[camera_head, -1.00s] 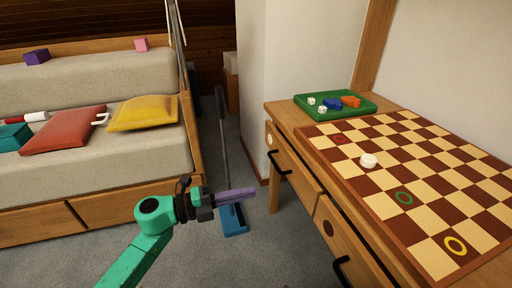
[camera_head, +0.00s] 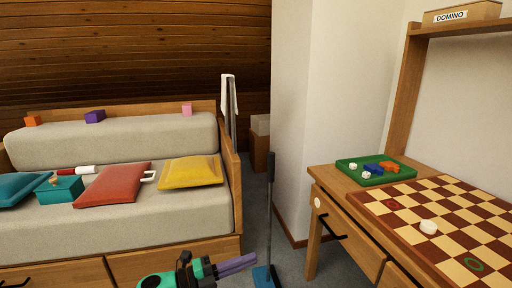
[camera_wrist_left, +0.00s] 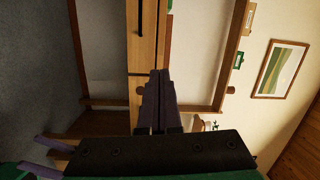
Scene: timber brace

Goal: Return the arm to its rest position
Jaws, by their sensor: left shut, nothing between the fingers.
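My left gripper (camera_head: 250,260), with purple fingers on a green arm, is at the bottom edge of the head view, in front of the bed's drawers. Its fingers are together and empty. In the left wrist view the same fingers (camera_wrist_left: 160,78) lie side by side, pointing towards a wooden piece of furniture. Two separate purple fingers at the lower left of that view look like my right gripper (camera_wrist_left: 30,152), spread and empty. My right arm does not show in the head view.
A wooden desk (camera_head: 345,227) with a checkerboard (camera_head: 404,217) and green tray (camera_head: 349,163) stands right. The bed (camera_head: 110,228) with cushions is left. A blue-based stand (camera_head: 263,276) is just beyond my left gripper. Grey floor shows between bed and desk.

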